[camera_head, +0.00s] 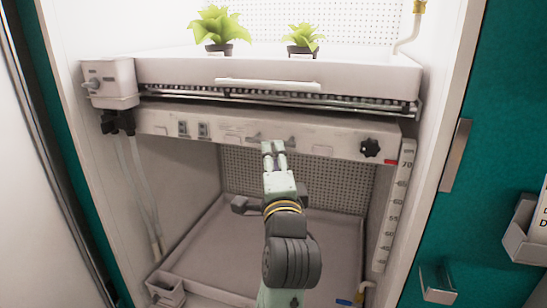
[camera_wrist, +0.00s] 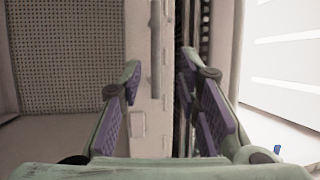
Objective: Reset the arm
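My arm reaches from the bottom of the head view into the open growth chamber. My gripper (camera_head: 273,150) is in front of the control panel (camera_head: 225,130) below the upper tray. In the wrist view my gripper (camera_wrist: 160,72) is open, with purple-padded fingers spread apart and nothing held between them. A grey bar handle (camera_wrist: 155,45) on the pale panel shows between and beyond the fingertips. I cannot tell how close the fingertips are to it. The same grey handle (camera_head: 285,142) is partly hidden behind the gripper in the head view.
The upper tray (camera_head: 170,73) holds two potted plants (camera_head: 218,30) (camera_head: 303,39) and has a white front handle (camera_head: 267,85). A lower tray (camera_head: 205,250) lies below my arm. Chamber side walls flank the arm. A black knob (camera_head: 370,147) is at the panel's right.

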